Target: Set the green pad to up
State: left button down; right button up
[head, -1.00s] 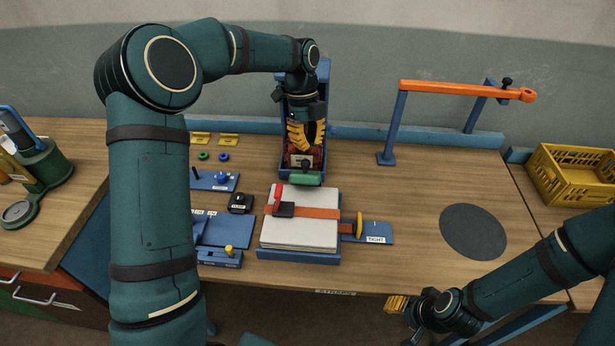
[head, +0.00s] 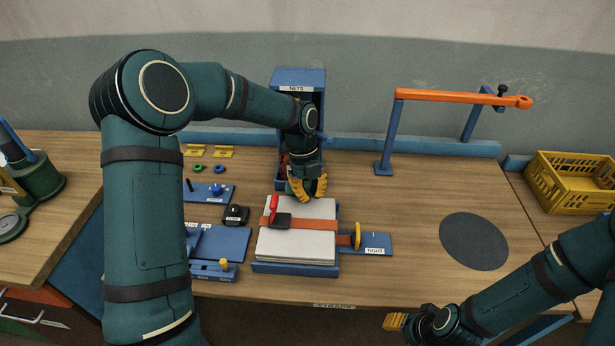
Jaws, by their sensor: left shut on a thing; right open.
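A green block (head: 290,188), which I take for the green pad, is at the front of the blue upright stand (head: 298,76). Most of it is hidden behind my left gripper. My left gripper (head: 308,190) reaches down in front of the stand, just behind the white stack. Its yellow fingers are shut at the green block; the exact contact is hidden. My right gripper (head: 393,322) is low, off the table's front edge, open and far from the pad.
A white stack (head: 300,240) with an orange strap and red lever lies in front of the stand. Blue fixtures (head: 222,240) lie left of it. An orange bar on blue posts (head: 455,96), a dark disc (head: 474,241) and a yellow crate (head: 570,185) are at right. Table between is clear.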

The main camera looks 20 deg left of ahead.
aim_at(306, 185)
pick_arm(q)
jog(key=shift+w+a+r, duration=0.15)
jog(key=shift+w+a, duration=0.55)
jog(key=shift+w+a+r, duration=0.15)
jog(key=shift+w+a, duration=0.5)
jog(key=shift+w, duration=0.05)
pick_arm(e)
jog(key=shift+r, duration=0.2)
pick_arm(q)
jog(key=shift+w+r+p, duration=0.2)
jog(key=shift+w+p, duration=0.2)
jog(key=shift+p, duration=0.1)
pick_arm(e)
jog(key=shift+s+r, duration=0.3)
jog(key=shift+r, duration=0.15)
pick_arm(q)
jog(key=shift+a, duration=0.1)
pick_arm(e)
jog(key=shift+s+r, duration=0.1)
